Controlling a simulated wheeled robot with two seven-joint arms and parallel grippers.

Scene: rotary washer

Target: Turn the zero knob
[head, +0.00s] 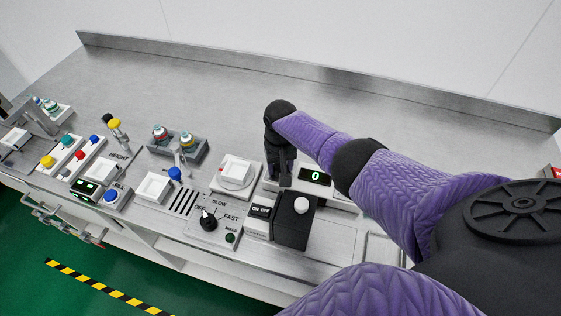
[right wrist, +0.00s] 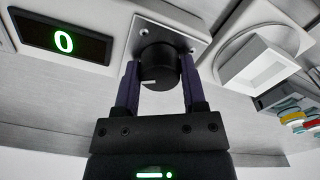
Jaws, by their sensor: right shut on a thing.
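The zero knob (right wrist: 159,68) is a round black knob on a light metal plate in the right wrist view. My right gripper (right wrist: 159,78) is shut on it, one finger on each side. A display (right wrist: 62,40) beside the knob reads a green 0; it also shows in the head view (head: 315,176). In the head view my right gripper (head: 281,172) points down beside the display and hides the knob. My left gripper is not in view.
A white square dish (head: 237,171) stands left of my right gripper. A speed dial marked SLOW and FAST (head: 209,219), an ON OFF switch (head: 260,215) and a black box with a white knob (head: 297,220) are nearer the front. The steel counter (head: 190,85) behind is clear.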

